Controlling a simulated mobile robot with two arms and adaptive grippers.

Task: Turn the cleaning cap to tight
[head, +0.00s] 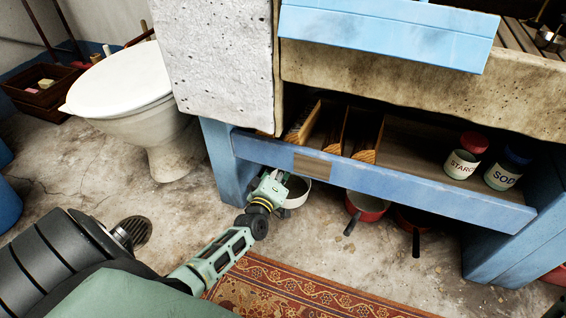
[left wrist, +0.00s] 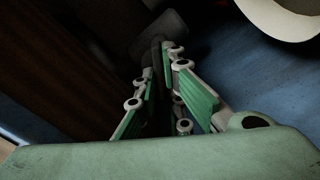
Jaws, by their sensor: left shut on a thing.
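My left gripper (head: 280,178) reaches low under the blue front board of the stone washtrough, beside a white pot. In the left wrist view its green, jointed fingers (left wrist: 158,65) are closed around a dark, rounded thing, which I take to be the cleaning cap (left wrist: 158,45). That view is very dark, so the cap's outline, its marks and how tight it sits cannot be told. In the head view the cap is hidden behind the gripper and the board. My right gripper is not in view.
The blue board (head: 380,182) runs just above my left gripper. The white pot (head: 297,193) stands close on its right, with a red pan (head: 368,206) beyond. Starch (head: 461,166) and soda (head: 502,176) jars stand on the shelf. A toilet (head: 125,85) is at left.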

